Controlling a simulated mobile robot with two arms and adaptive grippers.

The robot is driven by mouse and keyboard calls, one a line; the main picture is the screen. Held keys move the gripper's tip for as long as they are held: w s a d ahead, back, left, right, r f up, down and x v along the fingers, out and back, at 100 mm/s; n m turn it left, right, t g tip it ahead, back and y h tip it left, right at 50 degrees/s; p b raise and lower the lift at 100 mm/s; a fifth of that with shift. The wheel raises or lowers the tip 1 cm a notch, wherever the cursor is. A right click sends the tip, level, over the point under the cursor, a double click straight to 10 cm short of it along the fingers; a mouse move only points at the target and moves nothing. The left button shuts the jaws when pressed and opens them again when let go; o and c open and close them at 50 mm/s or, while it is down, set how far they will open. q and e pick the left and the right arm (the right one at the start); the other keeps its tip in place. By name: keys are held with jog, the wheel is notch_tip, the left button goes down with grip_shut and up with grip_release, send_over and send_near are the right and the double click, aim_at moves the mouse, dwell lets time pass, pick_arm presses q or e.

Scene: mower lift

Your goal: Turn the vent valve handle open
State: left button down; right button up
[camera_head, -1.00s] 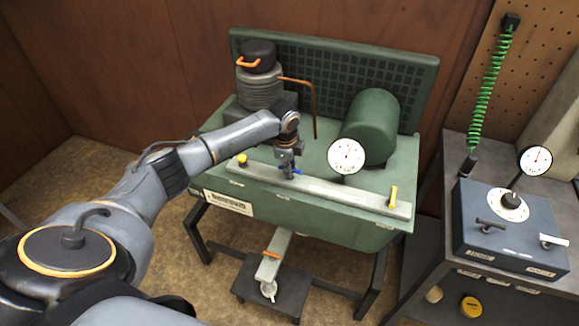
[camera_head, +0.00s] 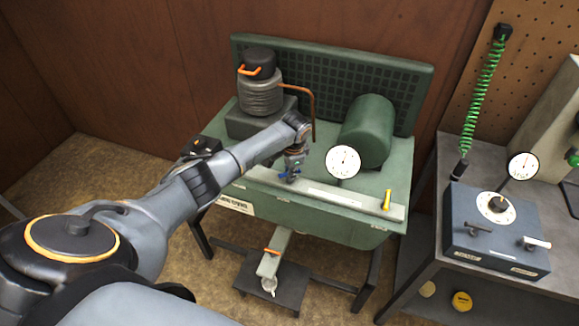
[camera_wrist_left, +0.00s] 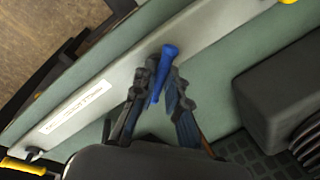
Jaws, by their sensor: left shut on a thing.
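The blue valve handle (camera_head: 288,176) sits on the pale bar (camera_head: 335,196) along the front of the green bench. In the left wrist view the blue handle (camera_wrist_left: 166,60) stands between my fingertips, and its upper end sticks out past them. My left gripper (camera_head: 291,170) points down over the bar and is shut on the blue handle; it also shows in the left wrist view (camera_wrist_left: 158,78). The lower part of the handle is partly hidden by the fingers. My right gripper is not in view.
A yellow handle (camera_head: 387,199) stands at the bar's right end. A dial gauge (camera_head: 343,161) and a green cylinder (camera_head: 368,131) are just behind the bar. A ribbed grey pump (camera_head: 261,97) with a copper pipe stands behind my arm. A blue-grey control box (camera_head: 495,232) is at the right.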

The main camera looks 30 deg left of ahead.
pick_arm(q)
jog(key=n+p, duration=0.1)
jog(key=n, duration=0.2)
jog(key=shift+d+g, duration=0.15)
jog(key=shift+g, duration=0.15)
jog(key=shift+n, duration=0.8)
jog(key=n, duration=0.2)
jog(key=shift+w+n+g, duration=0.1)
jog(key=shift+n+g, duration=0.2)
jog(key=shift+g, duration=0.1)
jog(key=shift+n+g, duration=0.3)
jog(key=shift+n, duration=1.1)
jog(key=c, duration=1.4)
grip_release()
jog(key=shift+w, duration=0.1)
jog(key=shift+o, duration=0.2)
